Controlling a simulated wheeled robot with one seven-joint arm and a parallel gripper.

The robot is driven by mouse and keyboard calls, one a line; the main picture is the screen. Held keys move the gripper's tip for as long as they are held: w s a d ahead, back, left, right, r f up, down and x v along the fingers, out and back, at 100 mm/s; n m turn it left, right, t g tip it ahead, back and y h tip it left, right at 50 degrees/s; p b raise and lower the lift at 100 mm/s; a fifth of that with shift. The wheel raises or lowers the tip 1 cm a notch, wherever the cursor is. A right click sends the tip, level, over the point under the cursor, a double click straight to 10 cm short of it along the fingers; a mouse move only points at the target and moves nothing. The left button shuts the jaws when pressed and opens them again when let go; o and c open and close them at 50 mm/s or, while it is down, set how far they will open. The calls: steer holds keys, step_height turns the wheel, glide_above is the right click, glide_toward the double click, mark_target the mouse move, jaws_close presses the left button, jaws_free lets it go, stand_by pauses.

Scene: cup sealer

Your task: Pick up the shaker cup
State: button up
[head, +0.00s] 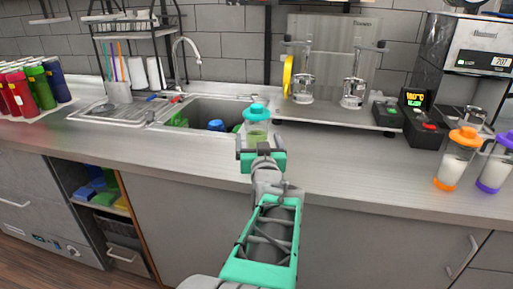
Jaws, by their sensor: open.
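A clear shaker cup with a teal lid and greenish contents (257,114) stands upright on the steel counter near the sink's right end. My gripper (260,143) is open in front of it, with a finger on each side of the cup's lower part in the picture. My gripper hides the cup's base. I cannot tell whether the fingers reach around the cup or touch it. Two more shaker cups, one with an orange lid (457,158) and one with a purple lid (495,168), stand at the right.
The sealer platform (340,118) and a black control box (422,125) stand behind to the right. Red, green and blue bottles (38,88) stand far left. The counter between my gripper and the orange-lidded cup is clear.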

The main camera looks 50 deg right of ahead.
steer(key=p+x, duration=0.1)
steer(key=x, duration=0.6)
steer(key=shift+d+f, duration=0.15)
steer(key=shift+d, duration=0.1)
steer(key=shift+c, duration=0.5)
steer(key=c, duration=1.8)
jaws_close()
steer(key=shift+r, duration=0.2)
